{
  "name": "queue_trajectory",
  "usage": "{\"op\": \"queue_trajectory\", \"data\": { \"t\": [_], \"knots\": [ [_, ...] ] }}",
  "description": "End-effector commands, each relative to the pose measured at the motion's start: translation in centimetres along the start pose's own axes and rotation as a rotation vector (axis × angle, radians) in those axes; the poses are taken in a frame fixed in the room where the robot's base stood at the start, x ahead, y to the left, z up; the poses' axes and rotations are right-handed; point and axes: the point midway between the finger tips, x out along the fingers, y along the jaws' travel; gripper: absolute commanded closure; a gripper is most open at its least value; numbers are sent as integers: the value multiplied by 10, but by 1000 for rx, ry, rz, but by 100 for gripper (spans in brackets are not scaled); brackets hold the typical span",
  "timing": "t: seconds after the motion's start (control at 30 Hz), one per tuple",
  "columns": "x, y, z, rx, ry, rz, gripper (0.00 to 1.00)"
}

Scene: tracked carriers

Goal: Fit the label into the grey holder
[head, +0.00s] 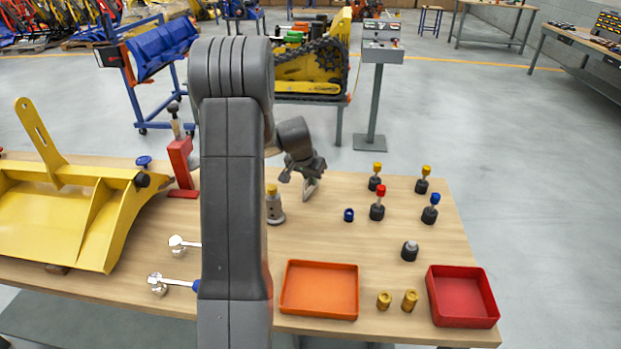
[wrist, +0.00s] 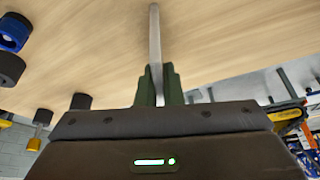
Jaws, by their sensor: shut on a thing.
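My gripper (head: 306,165) is above the wooden table, right of my arm's upright link. In the wrist view, its two dark green fingers (wrist: 157,84) are shut on the label (wrist: 155,45), a thin pale grey plate seen edge-on. In the head view the label (head: 310,188) hangs tilted below the fingers, close to the tabletop; I cannot tell whether it touches. I cannot pick out the grey holder for certain. My arm hides part of the table.
A grey fitting with a yellow top (head: 275,207) stands left of the label. A blue ring (head: 349,214) and several colour-topped knobs stand to the right. An orange tray (head: 319,288) and a red tray (head: 461,297) lie in front. A yellow bucket (head: 75,215) fills the left.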

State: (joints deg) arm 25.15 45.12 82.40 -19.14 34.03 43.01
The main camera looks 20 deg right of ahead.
Motion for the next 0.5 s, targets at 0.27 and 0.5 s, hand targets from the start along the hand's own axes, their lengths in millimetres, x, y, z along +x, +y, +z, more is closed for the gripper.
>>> {"op": "queue_trajectory", "data": {
  "t": [0.27,0.5],
  "knots": [
    [2,0,1,0,0,0,72],
    [1,0,1,0,0,0,72]
  ]
}}
